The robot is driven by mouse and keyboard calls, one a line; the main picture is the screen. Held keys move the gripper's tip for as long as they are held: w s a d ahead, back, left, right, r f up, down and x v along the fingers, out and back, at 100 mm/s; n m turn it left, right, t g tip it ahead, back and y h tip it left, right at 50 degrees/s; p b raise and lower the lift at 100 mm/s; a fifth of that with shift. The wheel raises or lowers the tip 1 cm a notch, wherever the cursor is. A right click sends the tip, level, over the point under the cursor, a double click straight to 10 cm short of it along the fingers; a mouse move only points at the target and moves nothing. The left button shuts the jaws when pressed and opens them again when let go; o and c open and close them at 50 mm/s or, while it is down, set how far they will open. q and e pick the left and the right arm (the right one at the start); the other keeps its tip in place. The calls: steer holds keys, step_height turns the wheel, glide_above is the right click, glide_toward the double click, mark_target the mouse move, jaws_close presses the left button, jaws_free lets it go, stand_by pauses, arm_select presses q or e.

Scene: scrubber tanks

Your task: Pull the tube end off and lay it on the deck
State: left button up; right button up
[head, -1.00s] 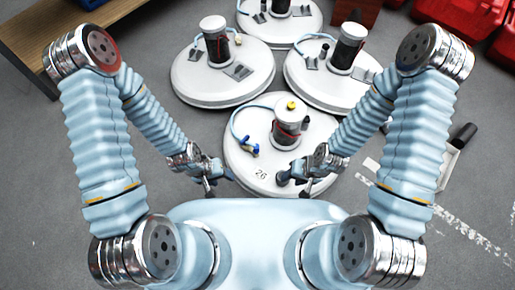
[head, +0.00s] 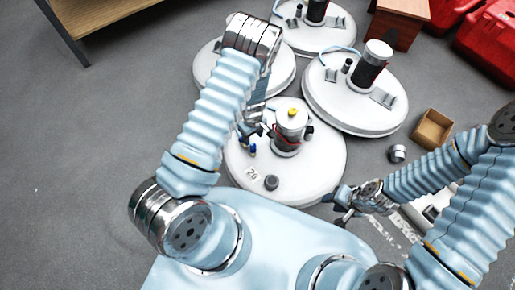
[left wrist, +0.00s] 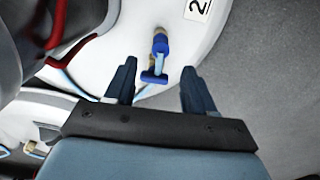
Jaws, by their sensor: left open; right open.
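The white round deck (head: 322,178) marked 26 carries an upright canister (head: 291,128) with a yellow cap. On its left side is a blue fitting (head: 252,150), which also shows in the left wrist view (left wrist: 160,45) with a brass-coloured part. My left gripper (head: 250,132) is open above the fitting. In the left wrist view its fingers (left wrist: 158,68) stand either side of the fitting's lower blue part, with gaps on both sides. A pale blue tube (left wrist: 75,83) shows at left there; where it joins is hidden. My right gripper (head: 343,207) is open and empty by the deck's right front edge.
A dark knob (head: 272,183) stands on the deck's front, where the surface is otherwise clear. Other round tanks (head: 356,100) stand behind. A cardboard box (head: 433,129) and a metal cylinder (head: 397,153) are on the floor at right.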

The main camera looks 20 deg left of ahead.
mark_target(253, 145)
arm_select(q)
step_height(253, 145, down, 8)
steer(key=b, duration=0.6)
steer(key=shift+a+f+b, duration=0.1)
steer(key=shift+b, duration=0.2)
steer(key=shift+f+b, duration=0.3)
steer(key=shift+f, duration=0.15)
stand_by(0.4)
jaws_close()
stand_by(0.3)
steer(key=shift+r, duration=0.15)
steer(key=shift+r+p, duration=2.3)
steer(key=shift+r, duration=0.65)
